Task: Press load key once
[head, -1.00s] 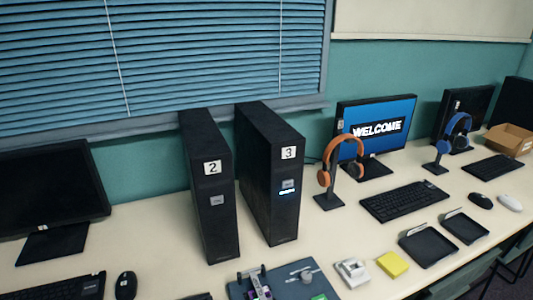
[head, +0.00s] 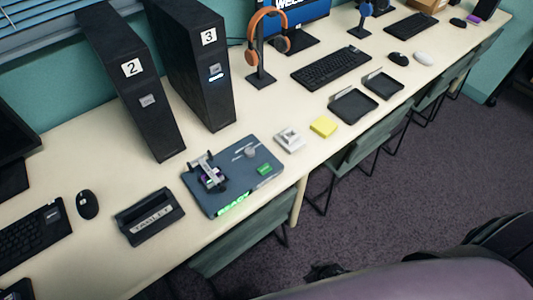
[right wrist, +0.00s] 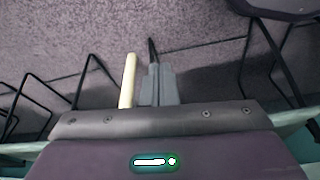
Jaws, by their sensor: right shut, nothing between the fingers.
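A blue-grey panel (head: 228,198) lies flat on the table. Any lettering on the green key is too small to read, so I cannot confirm which is the load key. My right gripper (right wrist: 158,70) shows in the right wrist view, shut and empty, above carpet and chair frames, away from the panel. My left gripper is not in view.
A TABLET-labelled dark holder (head: 150,217) stands left of the panel. A white device (head: 288,139), yellow block (head: 323,127) and black trays (head: 354,106) lie to its right. Towers 2 (head: 133,80) and 3 (head: 192,65) stand behind. Chairs (head: 245,240) are tucked along the front edge.

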